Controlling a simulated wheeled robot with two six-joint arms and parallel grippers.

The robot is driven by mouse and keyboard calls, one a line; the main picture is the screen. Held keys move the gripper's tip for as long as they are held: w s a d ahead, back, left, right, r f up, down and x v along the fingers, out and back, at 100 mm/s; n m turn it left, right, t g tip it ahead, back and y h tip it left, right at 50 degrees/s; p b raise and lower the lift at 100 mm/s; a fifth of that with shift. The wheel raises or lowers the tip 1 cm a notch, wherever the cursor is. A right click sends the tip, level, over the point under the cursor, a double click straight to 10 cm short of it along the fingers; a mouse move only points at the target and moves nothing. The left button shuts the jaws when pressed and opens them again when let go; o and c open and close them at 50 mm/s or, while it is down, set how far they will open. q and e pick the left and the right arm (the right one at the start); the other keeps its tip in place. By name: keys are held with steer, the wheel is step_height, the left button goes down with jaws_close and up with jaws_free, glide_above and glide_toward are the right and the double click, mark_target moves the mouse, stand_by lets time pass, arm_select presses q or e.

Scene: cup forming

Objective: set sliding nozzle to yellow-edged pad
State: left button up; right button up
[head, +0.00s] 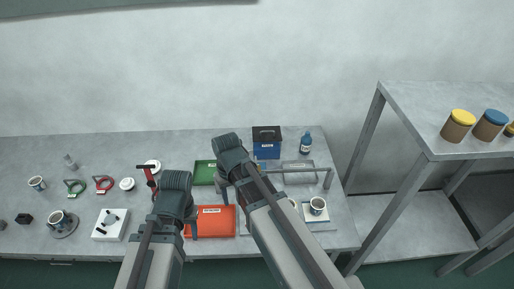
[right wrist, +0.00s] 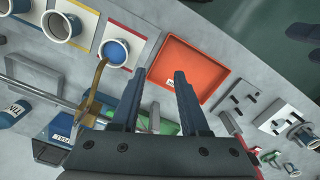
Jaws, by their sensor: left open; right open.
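The sliding nozzle (right wrist: 97,82) is a curved brass spout on a metal rail in the right wrist view. I cannot tell if the tip is centred over that pad. My right gripper (right wrist: 158,76) is open and empty; the nozzle is left of its left finger, with no clear contact. In the head view my right gripper (head: 221,180) hides the nozzle. My left gripper (head: 174,205) is open near the orange tray, its fingertips partly hidden.
The metal rail (head: 303,169) stands on the bench at right. The orange tray (head: 215,221), green tray (head: 205,173) and blue box (head: 267,150) are nearby. A shelf (head: 410,115) stands at far right.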

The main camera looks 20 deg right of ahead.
steer(key=w+d+r+m+y+p, duration=0.1)
steer(key=w+d+r+m+p, duration=0.2)
steer(key=w+d+r+p, duration=0.55)
step_height(320, 180, up, 6)
steer(key=m+t+y+p, duration=0.1)
steer(key=m+p, duration=0.1)
steer(key=p, duration=0.1)
glide_above(256, 160)
steer(key=d, duration=0.3)
arm_select(q)
step_height(256, 160, up, 14)
arm_select(e)
steer(key=shift+s+f, duration=0.1)
steer(key=shift+s, duration=0.35)
arm_select(q)
steer(key=shift+f, duration=0.15)
arm_select(e)
steer(key=shift+f, duration=0.1)
steer(key=a+f+b, duration=0.1)
steer(key=f+b, duration=0.8)
steer(key=a+f+b, duration=0.1)
steer(key=f+b, duration=0.3)
steer(key=shift+w+a+f+b, duration=0.15)
steer(key=shift+w+a+b, duration=0.15)
steer(key=shift+w+b, duration=0.05)
arm_select(q)
step_height(256, 160, down, 13)
steer(key=shift+f, duration=0.1)
arm_select(e)
jaws_close()
